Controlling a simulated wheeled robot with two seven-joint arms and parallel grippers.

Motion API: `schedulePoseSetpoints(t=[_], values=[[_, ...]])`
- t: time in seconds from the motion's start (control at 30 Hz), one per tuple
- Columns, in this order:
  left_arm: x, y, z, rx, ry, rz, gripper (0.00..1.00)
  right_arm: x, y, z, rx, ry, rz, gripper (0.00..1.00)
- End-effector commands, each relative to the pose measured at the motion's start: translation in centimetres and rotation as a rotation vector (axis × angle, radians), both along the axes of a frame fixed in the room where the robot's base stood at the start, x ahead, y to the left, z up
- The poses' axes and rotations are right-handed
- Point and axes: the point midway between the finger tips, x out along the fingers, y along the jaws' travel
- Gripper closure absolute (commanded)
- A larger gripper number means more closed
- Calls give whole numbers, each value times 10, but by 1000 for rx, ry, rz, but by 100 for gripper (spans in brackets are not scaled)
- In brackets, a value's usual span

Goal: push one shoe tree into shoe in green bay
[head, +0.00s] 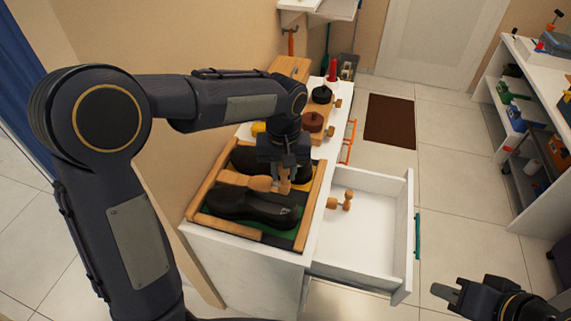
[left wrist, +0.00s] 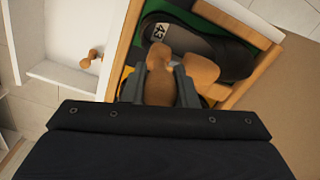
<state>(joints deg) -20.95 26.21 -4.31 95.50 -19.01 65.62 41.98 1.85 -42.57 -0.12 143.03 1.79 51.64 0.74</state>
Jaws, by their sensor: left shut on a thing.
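My left gripper (head: 284,182) is shut on a wooden shoe tree (head: 258,184) over the framed tray. In the left wrist view, this shoe tree (left wrist: 160,70) stands between the fingers. A black shoe (head: 255,204) lies in the green bay (head: 272,232) at the tray's near side. It also shows in the left wrist view (left wrist: 208,48), marked 43. The held tree is beside and above this shoe; I cannot tell whether they touch. Another black shoe (head: 244,158) lies farther back, partly hidden by my arm. My right gripper (head: 452,291) is at lower right, away from the tray; its jaw gap is unclear.
The wooden tray frame (head: 316,205) rises around the bays on the white cabinet. Dark round items (head: 313,122) stand behind the tray. Floor is clear between drawer and right shelf (head: 535,130).

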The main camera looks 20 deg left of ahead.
Motion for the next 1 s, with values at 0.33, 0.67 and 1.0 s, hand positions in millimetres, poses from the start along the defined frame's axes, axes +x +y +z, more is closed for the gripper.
schedulePoseSetpoints(t=[0.33, 0.67, 1.0], values=[[0, 0, -24, 0, -1, 0, 91, 0, 0, -20, 0, 0, 0, 81], [0, 0, -47, 1, 0, -1, 91, 0, 0, -38, 0, 0, 0, 81], [0, 0, -71, 1, 0, -1, 91, 0, 0, -57, 0, 0, 0, 81]])
